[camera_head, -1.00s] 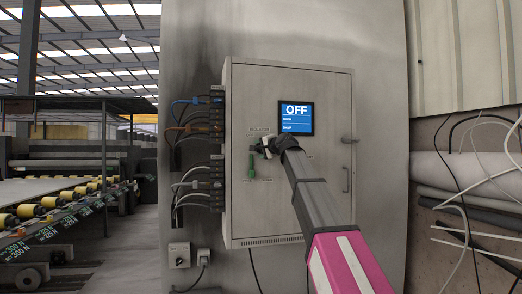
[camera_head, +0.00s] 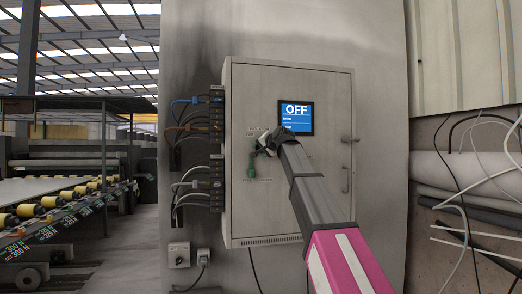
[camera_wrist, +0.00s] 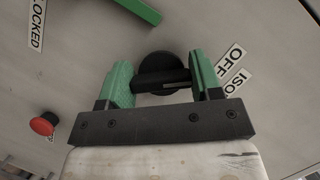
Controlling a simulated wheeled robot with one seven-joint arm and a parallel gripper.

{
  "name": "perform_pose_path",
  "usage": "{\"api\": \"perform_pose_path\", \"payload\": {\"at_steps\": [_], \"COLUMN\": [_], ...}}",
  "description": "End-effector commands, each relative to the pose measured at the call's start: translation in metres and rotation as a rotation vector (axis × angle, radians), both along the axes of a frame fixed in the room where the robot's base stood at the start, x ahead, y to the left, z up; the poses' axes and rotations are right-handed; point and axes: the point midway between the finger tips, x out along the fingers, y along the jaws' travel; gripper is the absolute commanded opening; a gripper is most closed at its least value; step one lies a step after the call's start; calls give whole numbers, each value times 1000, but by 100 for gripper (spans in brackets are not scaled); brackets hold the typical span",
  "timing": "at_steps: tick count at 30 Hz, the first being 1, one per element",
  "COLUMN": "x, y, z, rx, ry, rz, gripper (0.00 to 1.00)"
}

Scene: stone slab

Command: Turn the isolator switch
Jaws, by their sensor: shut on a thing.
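The isolator switch (camera_wrist: 162,73) is a round black knob with a bar handle, seen in the wrist view on a grey panel face. My gripper (camera_wrist: 163,80) has its two green-padded fingers on either side of the handle and is shut on it. In the head view my gripper (camera_head: 267,143) reaches the cabinet door (camera_head: 320,200) just below and left of the screen, and hides most of the switch. The blue screen (camera_head: 295,117) reads OFF. An "OFF" label (camera_wrist: 236,61) lies right of the knob in the wrist view.
A green handle (camera_head: 251,171) hangs on the door just below-left of my gripper. A red button (camera_wrist: 44,125) shows in the wrist view. Cables enter connectors (camera_head: 217,172) on the cabinet's left side. A door handle (camera_head: 346,180) sits at right.

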Motion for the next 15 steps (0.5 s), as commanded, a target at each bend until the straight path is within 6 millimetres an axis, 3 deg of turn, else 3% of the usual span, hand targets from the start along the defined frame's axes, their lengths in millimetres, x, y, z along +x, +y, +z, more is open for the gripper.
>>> {"api": "perform_pose_path", "payload": {"at_steps": [6,7,9,15], "x": [0,0,0,0], "y": [0,0,0,0], "z": [-1,-1,-1,-1], "rx": [-5,-5,-4,-2], "ry": [0,0,1,0], "rz": [1,1,1,1], "gripper": [35,62,84,84]}}
